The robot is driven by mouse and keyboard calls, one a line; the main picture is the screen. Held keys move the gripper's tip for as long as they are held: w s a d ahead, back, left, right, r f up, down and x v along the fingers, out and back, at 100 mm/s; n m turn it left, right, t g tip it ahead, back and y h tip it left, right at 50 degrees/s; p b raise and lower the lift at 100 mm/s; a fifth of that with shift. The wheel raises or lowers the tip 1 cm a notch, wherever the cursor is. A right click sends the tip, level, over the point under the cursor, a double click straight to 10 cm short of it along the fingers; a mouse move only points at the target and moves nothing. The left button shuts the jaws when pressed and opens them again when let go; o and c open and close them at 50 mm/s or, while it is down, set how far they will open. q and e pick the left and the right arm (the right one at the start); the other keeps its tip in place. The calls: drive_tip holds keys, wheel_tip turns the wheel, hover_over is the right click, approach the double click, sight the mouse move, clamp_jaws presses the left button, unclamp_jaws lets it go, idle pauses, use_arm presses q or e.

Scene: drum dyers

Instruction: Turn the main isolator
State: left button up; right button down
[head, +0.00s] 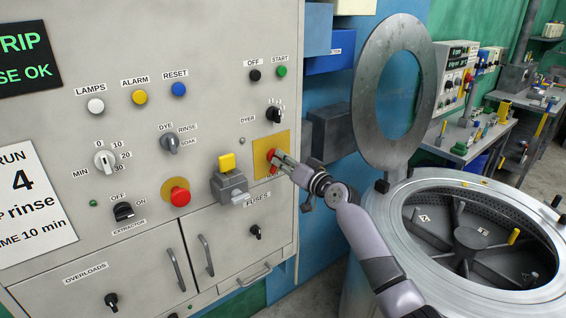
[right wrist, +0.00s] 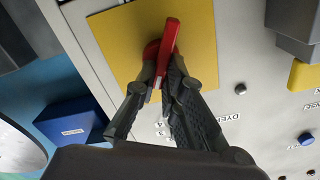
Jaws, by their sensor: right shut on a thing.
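The main isolator is a red rotary handle (head: 270,156) on a yellow square plate (head: 283,145) at the right side of the grey control panel. In the right wrist view the red handle (right wrist: 170,38) stands out from the yellow plate (right wrist: 205,30), slightly tilted in the picture. My right gripper (head: 279,162) reaches in from the right and is shut on the handle; it also shows in the right wrist view (right wrist: 165,85). The fingers hide part of the handle and the lettering below the plate. My left gripper is not in view.
A red emergency button (head: 180,196) and a grey box with a yellow top (head: 229,184) are left of the plate. A selector knob (head: 274,115) is just above. An open drum with a raised round lid (head: 432,85) stands at the right, near my arm.

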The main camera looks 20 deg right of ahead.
drive_tip(key=shift+d+f+m+p, duration=0.15)
drive_tip(key=shift+m+p, duration=0.35)
drive_tip(key=shift+m, duration=2.5)
drive_tip(key=shift+f+m+p, duration=0.15)
drive_tip(key=shift+m+p, duration=0.35)
drive_tip(key=shift+m, duration=2.5)
drive_tip(key=c, duration=1.7)
unclamp_jaws()
drive_tip(key=shift+d, duration=0.1)
drive_tip(key=v, duration=1.2)
drive_tip(key=shift+w, duration=0.1)
